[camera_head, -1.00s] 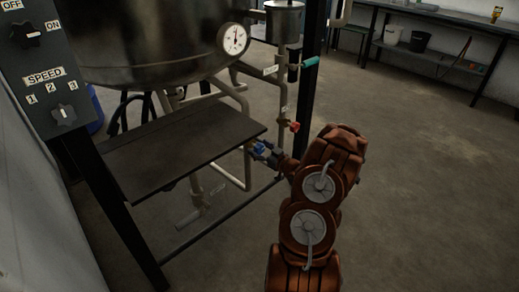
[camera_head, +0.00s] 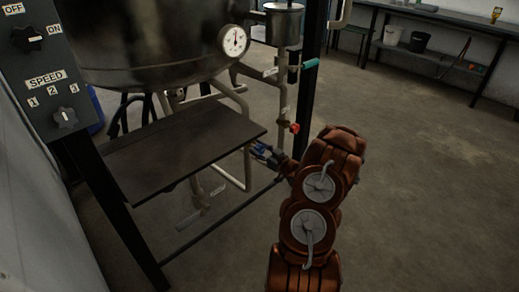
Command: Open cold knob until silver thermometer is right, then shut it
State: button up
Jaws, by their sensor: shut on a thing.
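The blue knob (camera_head: 258,147) sits on the pipework just past the right edge of the dark shelf. My gripper (camera_head: 266,153) is at this knob and shut on it; the fingers are small and partly hidden, so the exact grip is hard to see. A round white dial thermometer (camera_head: 234,40) with a silver rim is on the front of the large steel vessel (camera_head: 150,45). Its dark needle points roughly upward; the scale is too small to read. A red knob (camera_head: 294,128) is on the pipe just right of and above my gripper.
A teal handle (camera_head: 311,63) sticks out near the black upright post (camera_head: 313,90). The dark shelf (camera_head: 180,150) lies left of my gripper. A switch panel (camera_head: 40,70) is at the far left. Open floor (camera_head: 430,190) lies to the right.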

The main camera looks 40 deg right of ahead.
jog(key=m+p, duration=0.2)
jog(key=p, duration=0.1)
jog(key=m+p, duration=0.1)
jog(key=shift+d+r+m, duration=0.1)
jog(key=shift+r+m, duration=0.15)
jog(key=shift+m, duration=0.05)
jog(key=m+p, duration=0.1)
jog(key=m, duration=0.1)
jog(key=m+p, duration=0.1)
jog(key=shift+f+m+p, duration=0.2)
jog(key=shift+m+p, duration=0.2)
jog(key=m+p, duration=0.1)
jog(key=m, duration=0.1)
jog(key=shift+d+f+m, duration=0.1)
jog(key=shift+m, duration=0.2)
jog(key=m+p, duration=0.1)
jog(key=m, duration=0.4)
jog(key=shift+d+f, duration=0.1)
jog(key=shift+f, duration=0.05)
jog(key=m, duration=0.6)
jog(key=shift+f+p, duration=0.15)
jog(key=shift+p, duration=0.15)
jog(key=o, duration=1.2)
jog(key=shift+c, duration=0.2)
